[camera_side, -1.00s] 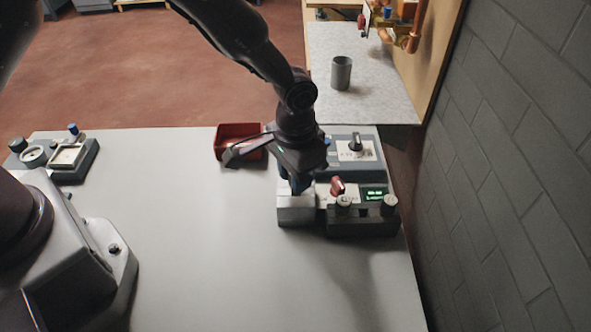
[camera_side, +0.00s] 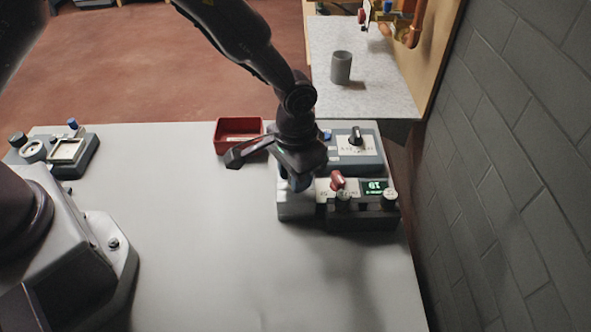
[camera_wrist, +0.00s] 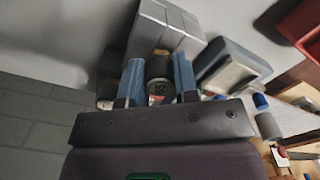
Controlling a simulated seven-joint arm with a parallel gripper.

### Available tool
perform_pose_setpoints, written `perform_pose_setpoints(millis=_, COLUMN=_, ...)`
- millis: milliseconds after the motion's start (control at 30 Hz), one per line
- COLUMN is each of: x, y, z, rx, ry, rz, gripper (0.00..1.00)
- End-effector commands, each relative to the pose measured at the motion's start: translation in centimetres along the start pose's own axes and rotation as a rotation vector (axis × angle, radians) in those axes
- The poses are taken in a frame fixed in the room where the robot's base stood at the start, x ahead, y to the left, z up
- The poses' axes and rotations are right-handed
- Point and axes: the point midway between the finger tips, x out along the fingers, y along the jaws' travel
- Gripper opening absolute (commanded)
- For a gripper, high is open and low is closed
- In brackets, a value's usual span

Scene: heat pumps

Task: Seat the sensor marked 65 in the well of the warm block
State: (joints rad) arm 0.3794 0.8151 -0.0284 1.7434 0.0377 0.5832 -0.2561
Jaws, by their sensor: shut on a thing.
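My gripper (camera_side: 297,183) is over the pale metal block (camera_side: 296,208) at the left end of the dark control unit. In the wrist view its blue fingers (camera_wrist: 158,76) are shut on the sensor (camera_wrist: 158,93), a dark cylinder whose end mark looks like an upside-down 65. A yellowish band (camera_wrist: 160,53) shows at the block side of the sensor. The silver block (camera_wrist: 165,27) lies directly beyond it. The sensor's far end and the well are hidden, so how deep it sits cannot be told.
The control unit has a red knob (camera_side: 337,180) and a lit green display (camera_side: 375,187) close to my gripper. A grey-blue device (camera_side: 352,150) stands behind it. A red tray (camera_side: 238,133) is at the back left. The table's middle is clear. A brick wall rises at right.

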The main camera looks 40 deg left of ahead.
Motion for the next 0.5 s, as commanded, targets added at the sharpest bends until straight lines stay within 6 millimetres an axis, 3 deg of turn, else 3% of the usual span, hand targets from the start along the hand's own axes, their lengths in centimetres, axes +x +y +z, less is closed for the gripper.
perform_pose_setpoints(millis=33, x=0.09, y=0.0, z=-0.01, rx=0.0, ry=0.0, rz=0.0, gripper=0.04)
perform_pose_setpoints(millis=67, x=0.05, y=0.0, z=-0.02, rx=0.0, ry=0.001, rz=0.0, gripper=0.35)
perform_pose_setpoints(millis=167, x=0.04, y=0.0, z=-0.02, rx=0.0, ry=0.001, rz=0.0, gripper=0.58)
perform_pose_setpoints(millis=500, x=-0.34, y=0.01, z=-0.05, rx=0.0, ry=0.002, rz=0.0, gripper=0.58)
